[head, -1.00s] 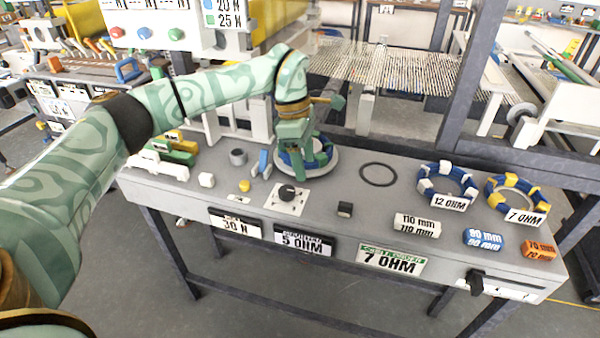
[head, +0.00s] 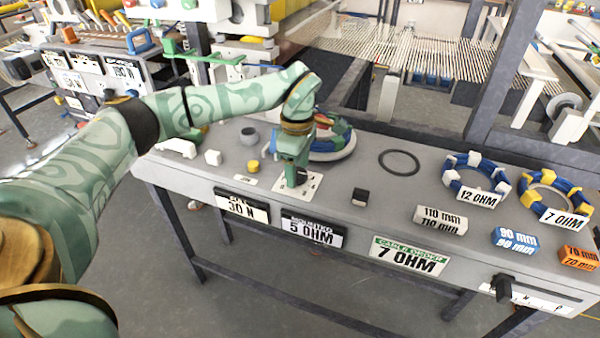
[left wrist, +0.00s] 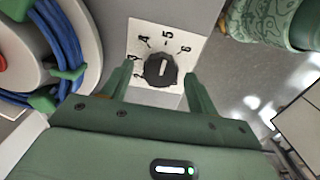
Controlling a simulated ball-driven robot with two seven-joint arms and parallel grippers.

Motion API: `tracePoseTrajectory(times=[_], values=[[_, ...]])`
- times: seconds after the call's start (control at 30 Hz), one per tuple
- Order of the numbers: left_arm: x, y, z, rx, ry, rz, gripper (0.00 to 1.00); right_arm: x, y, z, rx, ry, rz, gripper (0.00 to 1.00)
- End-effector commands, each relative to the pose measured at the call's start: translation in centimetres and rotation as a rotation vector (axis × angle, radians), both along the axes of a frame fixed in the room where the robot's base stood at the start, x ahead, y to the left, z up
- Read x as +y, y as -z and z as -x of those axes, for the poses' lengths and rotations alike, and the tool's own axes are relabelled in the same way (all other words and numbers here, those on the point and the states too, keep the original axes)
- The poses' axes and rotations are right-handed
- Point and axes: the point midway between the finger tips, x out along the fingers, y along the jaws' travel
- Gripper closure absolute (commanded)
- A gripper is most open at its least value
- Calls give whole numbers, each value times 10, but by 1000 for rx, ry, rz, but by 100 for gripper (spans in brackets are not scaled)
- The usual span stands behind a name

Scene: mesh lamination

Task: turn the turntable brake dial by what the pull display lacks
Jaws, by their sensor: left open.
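The brake dial is a black knob (left wrist: 161,71) with a white mark, on a white plate (left wrist: 147,38) numbered around its edge; 4, 5 and 6 read clearly. The mark points roughly toward 5. In the head view the plate (head: 312,186) shows, but my gripper mostly hides the knob. My left gripper (head: 291,180) reaches down over the plate. In the left wrist view its open fingers (left wrist: 157,74) stand on both sides of the knob; contact cannot be told. The turntable (head: 345,150) is just behind, with a blue coil (left wrist: 66,42). My right gripper is not in view.
Front cards read 30 N (head: 242,207), 5 OHM (head: 313,230) and 7 OHM (head: 409,256). A yellow button (head: 253,167) and a small black block (head: 360,197) flank the dial. A black ring (head: 399,162) and two blue coils lie right.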

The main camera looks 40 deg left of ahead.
Motion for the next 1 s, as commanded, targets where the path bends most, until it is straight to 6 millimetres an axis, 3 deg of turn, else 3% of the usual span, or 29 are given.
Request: tracePoseTrajectory(times=[0.37,0.53,0.57,1.0], values=[[0,8,0,-1,0,1,41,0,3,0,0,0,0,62],[0,8,0,-1,0,1,82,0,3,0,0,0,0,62],[0,8,0,-1,0,1,85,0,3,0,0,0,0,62],[0,4,0,-2,-77,0,85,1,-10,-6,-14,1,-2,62]])
